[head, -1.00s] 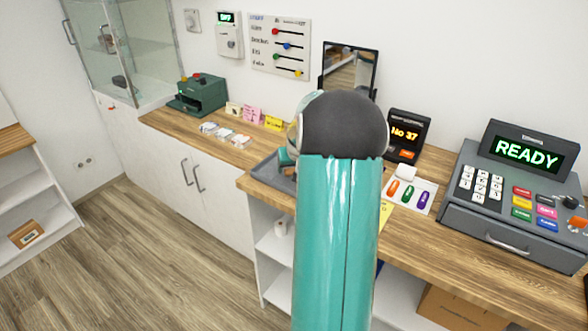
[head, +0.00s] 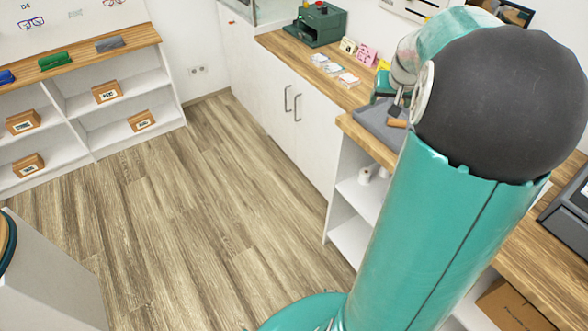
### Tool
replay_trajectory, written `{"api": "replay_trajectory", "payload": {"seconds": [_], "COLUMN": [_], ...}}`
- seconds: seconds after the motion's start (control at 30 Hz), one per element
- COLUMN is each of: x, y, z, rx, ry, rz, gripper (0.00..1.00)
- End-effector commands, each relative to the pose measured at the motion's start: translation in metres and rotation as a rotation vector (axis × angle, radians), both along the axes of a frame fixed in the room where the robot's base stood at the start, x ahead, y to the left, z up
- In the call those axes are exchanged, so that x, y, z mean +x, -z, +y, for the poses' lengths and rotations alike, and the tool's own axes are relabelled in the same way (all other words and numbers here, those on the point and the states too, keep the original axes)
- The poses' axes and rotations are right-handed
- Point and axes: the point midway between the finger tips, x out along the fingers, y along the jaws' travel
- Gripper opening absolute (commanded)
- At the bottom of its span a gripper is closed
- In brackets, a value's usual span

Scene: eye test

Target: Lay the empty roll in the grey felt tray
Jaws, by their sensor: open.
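The grey tray (head: 368,117) lies on the wooden counter, left of my arm, which hides its right part. A small brown piece (head: 398,123), perhaps the empty roll, shows over the tray's right part. I cannot tell whether it rests on the tray floor. My gripper (head: 396,107) is small and partly hidden behind my arm; it is open, just above the brown piece. I cannot tell whether they touch. Two white rolls (head: 374,174) stand on the shelf below the counter.
A green box-like device (head: 316,25) and several small cards (head: 333,67) are on the back counter. A white shelf unit (head: 80,108) with cardboard boxes stands at left. The wooden floor (head: 190,215) between is clear. A cardboard box (head: 513,306) is at lower right.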

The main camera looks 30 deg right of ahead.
Motion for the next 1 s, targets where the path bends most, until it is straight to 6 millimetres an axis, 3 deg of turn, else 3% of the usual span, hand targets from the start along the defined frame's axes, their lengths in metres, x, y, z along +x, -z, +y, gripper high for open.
{"api": "replay_trajectory", "payload": {"seconds": [0.03, 0.1, 0.23, 0.4, 0.5, 0.6, 0.7, 0.83, 1.0], "x": [0.007, 0.009, -0.003, -0.041, -0.071, -0.103, -0.127, -0.143, -0.146], "y": [-0.014, -0.028, -0.047, -0.059, -0.059, -0.054, -0.048, -0.042, -0.041], "z": [0.035, 0.084, 0.171, 0.269, 0.316, 0.352, 0.373, 0.386, 0.387], "rx": [-0.009, -0.013, -0.018, -0.015, -0.01, -0.001, 0.009, 0.016, 0.018], "ry": [-0.048, -0.11, -0.222, -0.364, -0.448, -0.525, -0.581, -0.617, -0.621], "rz": [0.001, 0.008, 0.016, 0.021, 0.019, 0.016, 0.016, 0.018, 0.021], "gripper": [0.72, 0.72, 0.72, 0.72, 0.72, 0.72, 0.72, 0.72, 0.72]}}
